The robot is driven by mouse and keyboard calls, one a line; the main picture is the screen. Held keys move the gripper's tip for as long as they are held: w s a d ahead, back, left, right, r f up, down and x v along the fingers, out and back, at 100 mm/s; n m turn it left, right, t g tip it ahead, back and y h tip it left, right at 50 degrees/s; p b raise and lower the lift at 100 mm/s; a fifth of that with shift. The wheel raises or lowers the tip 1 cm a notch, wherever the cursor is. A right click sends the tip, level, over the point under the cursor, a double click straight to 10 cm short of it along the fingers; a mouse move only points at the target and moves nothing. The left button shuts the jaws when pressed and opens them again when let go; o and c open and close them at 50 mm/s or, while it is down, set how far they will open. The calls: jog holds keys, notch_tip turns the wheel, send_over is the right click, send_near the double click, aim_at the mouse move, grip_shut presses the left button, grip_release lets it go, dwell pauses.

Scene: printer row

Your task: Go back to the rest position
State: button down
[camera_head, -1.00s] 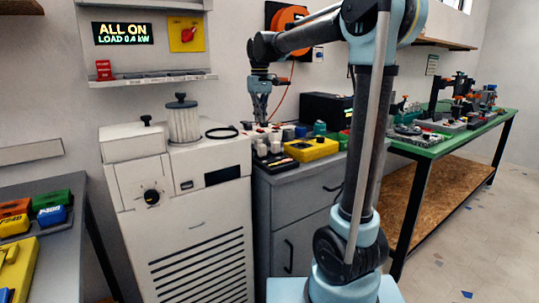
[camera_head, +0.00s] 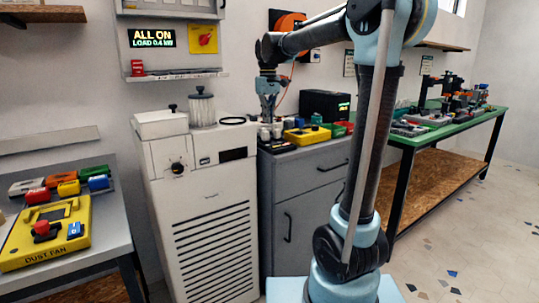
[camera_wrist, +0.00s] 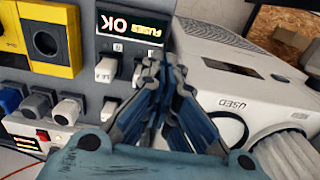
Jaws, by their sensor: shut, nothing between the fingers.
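My gripper (camera_head: 268,108) hangs pointing down above the grey cabinet (camera_head: 312,172), just right of the white filter machine (camera_head: 205,215). In the wrist view my gripper (camera_wrist: 165,75) has its fingertips together with nothing between them. Beyond the fingers are a dark panel with a lit display (camera_wrist: 128,28) and several grey and white plugs (camera_wrist: 68,110). I cannot tell how far the fingertips are from the plugs. The rest position itself is not marked in view.
A yellow device (camera_head: 307,135) and a black box with a green display (camera_head: 326,106) stand on the cabinet. A green-topped bench (camera_head: 440,130) is at right. A yellow "DUST FAN" box (camera_head: 48,235) is on the left table. The tiled floor (camera_head: 470,240) at right is clear.

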jog(key=s+d+f+m+t, duration=0.1)
jog(key=s+d+f+m, duration=0.1)
jog(key=s+d+f, duration=0.45)
jog(key=s+d+f+m, duration=0.1)
jog(key=s+d+f, duration=0.2)
jog(key=s+d, duration=0.5)
jog(key=s+d+f+m+t, duration=0.1)
jog(key=s+d+f+m, duration=0.2)
jog(key=s+f, duration=1.3)
jog(key=shift+d+f, duration=0.5)
jog(key=shift+d, duration=0.5)
